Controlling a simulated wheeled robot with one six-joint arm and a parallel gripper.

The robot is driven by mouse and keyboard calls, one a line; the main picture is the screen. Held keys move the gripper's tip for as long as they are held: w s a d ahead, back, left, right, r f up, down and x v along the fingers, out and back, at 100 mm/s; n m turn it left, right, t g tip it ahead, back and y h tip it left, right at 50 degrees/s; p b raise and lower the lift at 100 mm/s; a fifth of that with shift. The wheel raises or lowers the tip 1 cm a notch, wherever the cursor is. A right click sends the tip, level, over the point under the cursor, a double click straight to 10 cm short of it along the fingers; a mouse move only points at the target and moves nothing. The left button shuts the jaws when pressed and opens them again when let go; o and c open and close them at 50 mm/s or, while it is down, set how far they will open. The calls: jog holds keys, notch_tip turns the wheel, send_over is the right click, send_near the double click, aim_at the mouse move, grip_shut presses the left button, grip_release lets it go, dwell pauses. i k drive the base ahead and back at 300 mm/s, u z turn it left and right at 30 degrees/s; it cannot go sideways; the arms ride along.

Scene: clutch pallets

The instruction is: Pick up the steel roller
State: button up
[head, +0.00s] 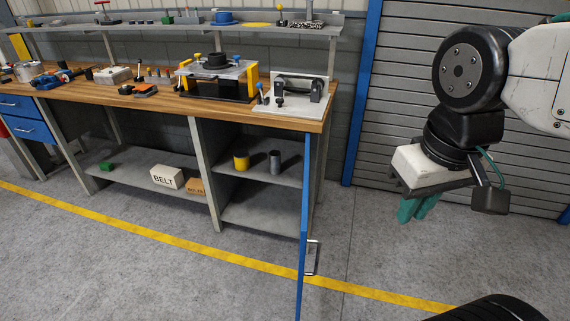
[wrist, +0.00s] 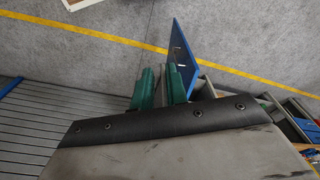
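A grey metal cylinder (head: 275,162), which looks like the steel roller, stands upright on the shelf under the workbench, inside the compartment with the open blue door. A yellow-topped cylinder (head: 241,160) stands just left of it. My gripper (head: 416,208) hangs in the air to the right of the bench, well apart from the cylinder, with its green fingers pointing down. In the wrist view my gripper (wrist: 162,68) shows a narrow gap between the two fingers, with nothing in it. The grey cylinder cannot be made out in the wrist view.
The blue door (head: 305,220) stands open toward me between my gripper and the compartment; it also shows in the wrist view (wrist: 183,58). The shelf's left part holds a BELT box (head: 167,177), a brown box (head: 195,186) and a green block (head: 106,166). The floor in front is clear.

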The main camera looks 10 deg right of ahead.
aim_at(276, 155)
jog(key=z, duration=1.65)
jog(key=i, duration=1.9)
jog(key=u, duration=3.5)
